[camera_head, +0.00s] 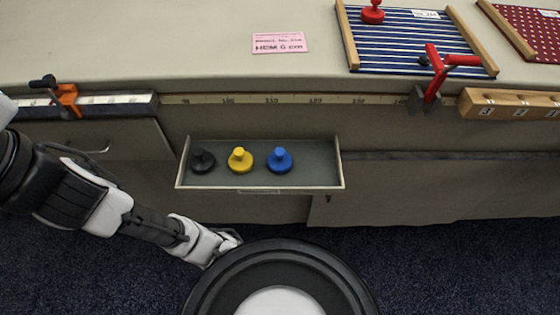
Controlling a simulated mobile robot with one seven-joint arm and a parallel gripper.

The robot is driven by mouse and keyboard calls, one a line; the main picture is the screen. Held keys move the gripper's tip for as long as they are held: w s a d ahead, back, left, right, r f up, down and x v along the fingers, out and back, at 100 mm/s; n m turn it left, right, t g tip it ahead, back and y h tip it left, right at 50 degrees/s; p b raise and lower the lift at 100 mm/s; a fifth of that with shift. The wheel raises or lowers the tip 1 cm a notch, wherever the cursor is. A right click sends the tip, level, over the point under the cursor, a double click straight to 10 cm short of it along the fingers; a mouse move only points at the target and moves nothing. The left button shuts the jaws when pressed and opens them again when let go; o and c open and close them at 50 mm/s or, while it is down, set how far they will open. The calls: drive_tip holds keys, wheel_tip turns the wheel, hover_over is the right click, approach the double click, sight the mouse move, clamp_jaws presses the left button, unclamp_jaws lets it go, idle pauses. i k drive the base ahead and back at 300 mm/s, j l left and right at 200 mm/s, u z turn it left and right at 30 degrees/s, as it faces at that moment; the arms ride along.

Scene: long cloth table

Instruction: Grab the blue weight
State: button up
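The blue weight (280,160) is a round disc with a knob on top. It stands upright in an open drawer (325,148) below the table top, right of the other two weights there. A yellow weight (240,161) stands close to its left, and a black weight (202,161) is at the drawer's left end. My gripper (231,239) is at the end of my arm, below and left of the blue weight in the picture, outside the drawer and apart from the weights. Its fingers are too small and unclear to read.
A red weight (373,12) rests on blue striped cloth (400,45) at the back right. A red clamp (436,75) and an orange clamp (66,98) sit on the table's front edge. A pink card (279,43) lies on the table. The drawer's right part is empty.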

sight(279, 162)
drive_tip(key=k+l+u, duration=0.2)
drive_tip(key=l+u, duration=0.2)
drive_tip(key=k+l+u, duration=0.6)
drive_tip(key=u, duration=0.15)
